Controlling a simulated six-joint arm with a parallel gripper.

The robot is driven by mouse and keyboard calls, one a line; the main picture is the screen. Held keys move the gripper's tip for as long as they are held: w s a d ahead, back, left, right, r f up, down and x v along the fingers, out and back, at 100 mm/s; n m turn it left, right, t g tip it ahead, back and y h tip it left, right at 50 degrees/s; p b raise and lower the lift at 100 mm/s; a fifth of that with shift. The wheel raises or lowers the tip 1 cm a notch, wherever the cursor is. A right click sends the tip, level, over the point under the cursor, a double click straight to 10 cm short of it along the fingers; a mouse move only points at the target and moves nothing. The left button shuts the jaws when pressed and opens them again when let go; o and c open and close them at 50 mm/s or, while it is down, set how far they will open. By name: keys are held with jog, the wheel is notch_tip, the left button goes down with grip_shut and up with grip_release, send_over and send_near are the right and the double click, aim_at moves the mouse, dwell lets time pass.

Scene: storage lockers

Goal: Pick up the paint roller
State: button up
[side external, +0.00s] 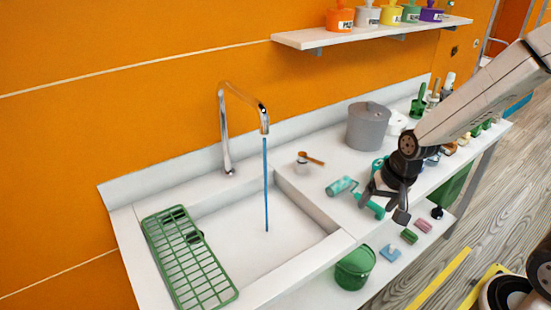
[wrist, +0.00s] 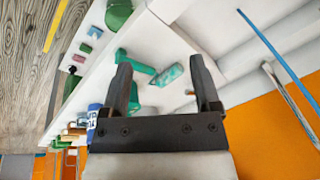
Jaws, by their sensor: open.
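The paint roller (side external: 342,186) lies on the white counter to the right of the sink. It has a teal speckled roller head and a green handle, partly hidden by my gripper in the side view. My gripper (side external: 383,206) is open and points down at the handle end of the roller. In the wrist view the roller head (wrist: 168,75) shows between the two fingers of my gripper (wrist: 160,65), with the handle running left behind the left finger. Nothing is held. I cannot tell the exact height of the fingers above the roller.
The sink (side external: 260,235) with a tap (side external: 225,130) and a green rack (side external: 187,255) is to the left. A grey bucket (side external: 368,126) and an orange-handled item (side external: 310,158) stand behind the roller. Several tools crowd the counter's right. A green bucket (side external: 354,268) and sponges sit lower in front.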

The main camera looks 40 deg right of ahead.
jog(key=w+d+f+m+t, duration=0.1)
jog(key=w+d+f+m, duration=0.35)
jog(key=m, duration=2.15)
send_near(359, 193)
jog(key=shift+a+f+t, duration=0.15)
jog(key=shift+a+f, duration=0.1)
jog(key=shift+f, duration=0.25)
jog(key=shift+a+f+t, duration=0.15)
jog(key=shift+a+f, duration=0.05)
jog(key=shift+f, duration=0.3)
jog(key=shift+w+d+f+m, duration=0.2)
jog(key=shift+d+m, duration=0.2)
jog(key=shift+m, duration=0.5)
jog(key=shift+x, duration=1.25)
jog(key=shift+a+f, duration=0.1)
jog(key=shift+x, duration=2.5)
jog(key=shift+c, duration=0.2)
